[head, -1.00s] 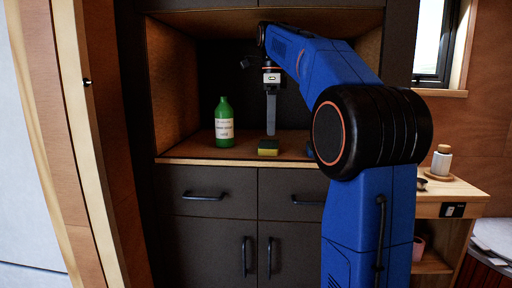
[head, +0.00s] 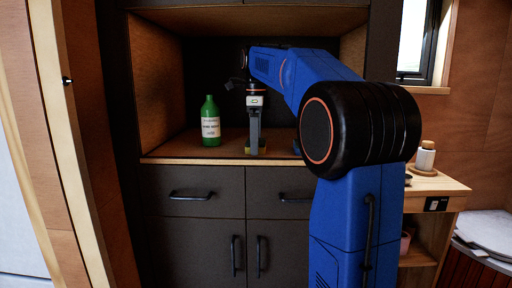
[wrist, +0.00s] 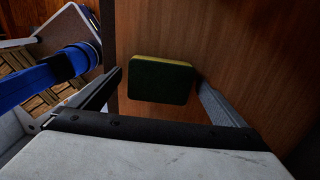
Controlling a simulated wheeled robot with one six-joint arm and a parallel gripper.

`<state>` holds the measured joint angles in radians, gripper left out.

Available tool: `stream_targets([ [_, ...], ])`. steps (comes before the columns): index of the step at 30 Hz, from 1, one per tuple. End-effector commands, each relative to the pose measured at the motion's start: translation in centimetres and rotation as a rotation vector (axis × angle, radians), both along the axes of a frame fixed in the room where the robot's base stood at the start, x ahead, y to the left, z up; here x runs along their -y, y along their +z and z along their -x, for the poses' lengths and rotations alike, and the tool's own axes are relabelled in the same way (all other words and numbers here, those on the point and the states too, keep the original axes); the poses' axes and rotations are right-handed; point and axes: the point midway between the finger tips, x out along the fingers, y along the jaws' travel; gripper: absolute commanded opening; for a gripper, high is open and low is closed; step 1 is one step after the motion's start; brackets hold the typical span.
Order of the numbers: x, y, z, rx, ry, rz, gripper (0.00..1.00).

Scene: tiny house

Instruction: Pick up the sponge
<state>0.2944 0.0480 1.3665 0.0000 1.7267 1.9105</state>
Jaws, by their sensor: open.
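The sponge (wrist: 160,82) is a small block with a dark green top and a yellow edge. It lies flat on the wooden shelf (head: 180,159) of the cabinet niche. In the wrist view it sits between the two spread fingers of my gripper (wrist: 159,76), with a gap to either finger. In the head view my gripper (head: 254,148) points down at the sponge and hides most of it. My gripper is open and empty. I cannot tell exactly how high the fingertips are above the shelf.
A green bottle (head: 210,124) with a white label stands upright on the shelf left of my gripper. A dark blue object (head: 297,147) is partly hidden by my arm at right. Niche walls enclose the shelf. Drawers (head: 190,190) lie below its front edge.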

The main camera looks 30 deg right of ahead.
Motion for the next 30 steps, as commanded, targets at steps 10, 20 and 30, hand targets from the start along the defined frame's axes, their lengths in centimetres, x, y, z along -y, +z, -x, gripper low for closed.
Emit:
stream_targets([
  [10,0.0,0.0,0.0,0.000,0.000,0.000,0.53],
  [20,0.0,0.1,0.0,0.000,0.000,0.000,0.53],
  [30,0.0,2.2,-0.1,0.000,0.000,0.000,0.53],
])
